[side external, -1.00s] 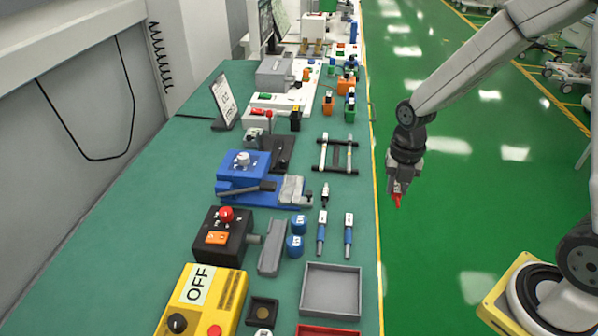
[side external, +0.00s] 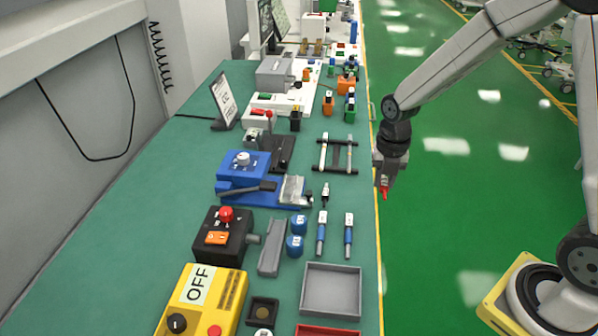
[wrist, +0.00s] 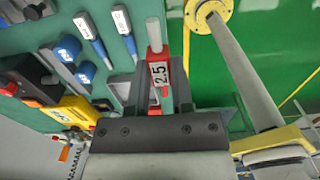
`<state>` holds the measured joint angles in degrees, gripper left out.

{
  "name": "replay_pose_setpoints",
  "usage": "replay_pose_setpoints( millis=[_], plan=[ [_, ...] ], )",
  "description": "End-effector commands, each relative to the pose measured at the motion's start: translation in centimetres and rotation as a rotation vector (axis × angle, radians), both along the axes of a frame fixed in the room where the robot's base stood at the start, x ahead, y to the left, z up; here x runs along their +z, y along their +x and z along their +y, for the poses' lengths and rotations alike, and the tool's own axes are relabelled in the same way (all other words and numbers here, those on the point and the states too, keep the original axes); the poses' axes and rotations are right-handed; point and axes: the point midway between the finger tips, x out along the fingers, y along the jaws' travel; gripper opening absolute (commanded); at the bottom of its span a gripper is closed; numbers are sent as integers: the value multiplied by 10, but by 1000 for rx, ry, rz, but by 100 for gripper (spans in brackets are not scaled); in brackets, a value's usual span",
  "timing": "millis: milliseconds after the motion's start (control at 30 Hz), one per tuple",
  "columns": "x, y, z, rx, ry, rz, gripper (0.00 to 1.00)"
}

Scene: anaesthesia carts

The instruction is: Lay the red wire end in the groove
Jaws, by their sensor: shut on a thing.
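My gripper (side external: 383,184) is shut on a small red piece (side external: 385,194), which I take to be the red wire end. It hangs in the air just right of the bench edge, over the floor side. In the wrist view the held red piece (wrist: 156,90) carries a white "2.5" label and has a pale tip pointing away from my gripper (wrist: 158,98). A grey trough-like part (side external: 270,261) lies on the bench beside the blue caps. A blue fixture with a grey jaw (side external: 245,187) stands farther back. I cannot tell which one has the groove.
The green bench (side external: 150,225) is crowded. A grey tray (side external: 331,290), two blue-handled tools (side external: 334,235), a black rack (side external: 336,155) and a black box with a red button (side external: 222,235) stand on it.

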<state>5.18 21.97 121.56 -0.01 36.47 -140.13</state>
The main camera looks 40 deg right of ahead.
Motion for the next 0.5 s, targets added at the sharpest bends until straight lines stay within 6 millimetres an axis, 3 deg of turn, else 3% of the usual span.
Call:
replay_pose_setpoints(
  millis=[500],
  plan=[
    [-10,102,28,3,0,0,0]
  ],
)
